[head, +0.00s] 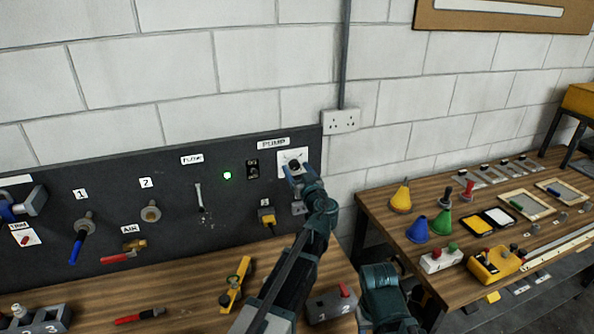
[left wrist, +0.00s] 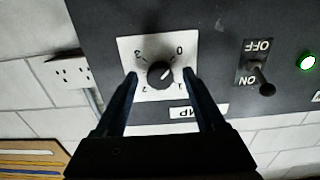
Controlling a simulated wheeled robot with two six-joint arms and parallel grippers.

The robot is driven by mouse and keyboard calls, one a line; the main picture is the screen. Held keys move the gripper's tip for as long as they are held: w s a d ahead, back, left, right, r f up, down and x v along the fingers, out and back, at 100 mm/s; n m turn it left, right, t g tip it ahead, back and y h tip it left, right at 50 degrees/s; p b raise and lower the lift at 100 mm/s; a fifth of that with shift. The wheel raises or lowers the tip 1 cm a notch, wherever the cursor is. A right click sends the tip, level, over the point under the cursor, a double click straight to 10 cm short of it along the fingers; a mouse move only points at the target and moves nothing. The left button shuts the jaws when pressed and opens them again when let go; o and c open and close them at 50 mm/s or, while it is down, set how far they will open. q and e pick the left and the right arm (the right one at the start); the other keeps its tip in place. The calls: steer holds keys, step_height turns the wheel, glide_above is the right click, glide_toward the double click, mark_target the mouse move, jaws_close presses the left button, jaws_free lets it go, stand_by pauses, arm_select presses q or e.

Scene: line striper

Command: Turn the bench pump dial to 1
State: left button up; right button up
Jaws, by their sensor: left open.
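The pump dial (left wrist: 160,74) is a round black knob on a white plate marked 0 to 3, under the PUMP label (head: 273,143). In the left wrist view, which is upside down, its white pointer line slants up and right, toward the 0. My left gripper (head: 296,171) is at the dial plate (head: 293,156). Its fingers are open, one on each side of the knob, with gaps visible; I cannot tell how far they are from the panel. In the head view the gripper partly covers the dial. My right gripper is not visible.
The ON/OFF toggle switch (left wrist: 258,75) and a lit green lamp (head: 227,175) sit beside the dial. A yellow plug (head: 267,216) is below. A yellow tool (head: 235,284) lies on the bench. A second bench (head: 375,205) with cones and trays stands to the right.

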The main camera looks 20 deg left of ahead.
arm_select(q)
jaws_close()
stand_by(0.4)
steer(key=shift+m, duration=0.3)
steer(key=m, duration=0.4)
steer(key=shift+a, duration=0.1)
steer(key=m, duration=0.9)
steer(key=shift+m, duration=2.2)
